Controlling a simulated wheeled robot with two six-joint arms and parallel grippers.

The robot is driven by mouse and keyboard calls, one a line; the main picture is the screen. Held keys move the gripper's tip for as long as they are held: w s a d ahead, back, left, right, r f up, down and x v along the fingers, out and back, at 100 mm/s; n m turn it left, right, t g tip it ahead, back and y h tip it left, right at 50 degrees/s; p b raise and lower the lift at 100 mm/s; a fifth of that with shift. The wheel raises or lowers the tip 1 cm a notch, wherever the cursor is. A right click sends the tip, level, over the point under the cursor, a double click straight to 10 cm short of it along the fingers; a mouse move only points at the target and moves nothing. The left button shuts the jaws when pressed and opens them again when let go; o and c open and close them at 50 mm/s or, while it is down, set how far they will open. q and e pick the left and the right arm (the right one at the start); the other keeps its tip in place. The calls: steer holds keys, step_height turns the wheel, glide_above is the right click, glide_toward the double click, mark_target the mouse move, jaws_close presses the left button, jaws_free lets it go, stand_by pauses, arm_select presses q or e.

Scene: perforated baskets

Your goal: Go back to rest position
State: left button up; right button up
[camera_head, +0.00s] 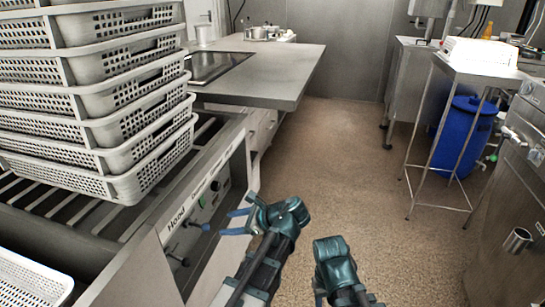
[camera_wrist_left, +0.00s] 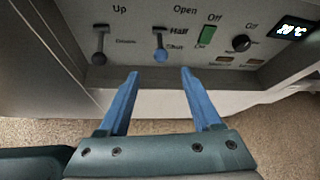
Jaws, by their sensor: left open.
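My left gripper (camera_head: 236,222) is in the lower middle of the head view, with its blue fingers pointing left toward the control panel of the machine. In the left wrist view the left gripper (camera_wrist_left: 158,82) is open and its fingers stand apart with nothing between them. The control panel (camera_wrist_left: 175,45) lies just beyond the fingertips, with a lever with a blue knob (camera_wrist_left: 160,52) beyond the gap. My right arm (camera_head: 338,270) shows at the bottom of the head view; its fingers are not visible.
A stack of white perforated baskets (camera_head: 95,95) stands on the slatted rack at the left. Another white basket (camera_head: 30,280) is at the lower left. A grey counter (camera_head: 270,70) is behind. A steel stand (camera_head: 465,70) and blue barrel (camera_head: 462,135) are at the right. The middle floor is clear.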

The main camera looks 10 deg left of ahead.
arm_select(q)
steer(key=s+d+f+n+g+h, duration=0.1)
steer(key=s+d+f+n+h, duration=0.4)
steer(key=s+d+n, duration=0.3)
steer(key=s+d+f+n+g+h, duration=0.1)
steer(key=s+d+f+n+h, duration=0.5)
steer(key=d, duration=0.4)
step_height(320, 180, up, 29)
steer(key=p, duration=2.8)
steer(key=shift+s+p, duration=0.3)
steer(key=shift+p, duration=0.1)
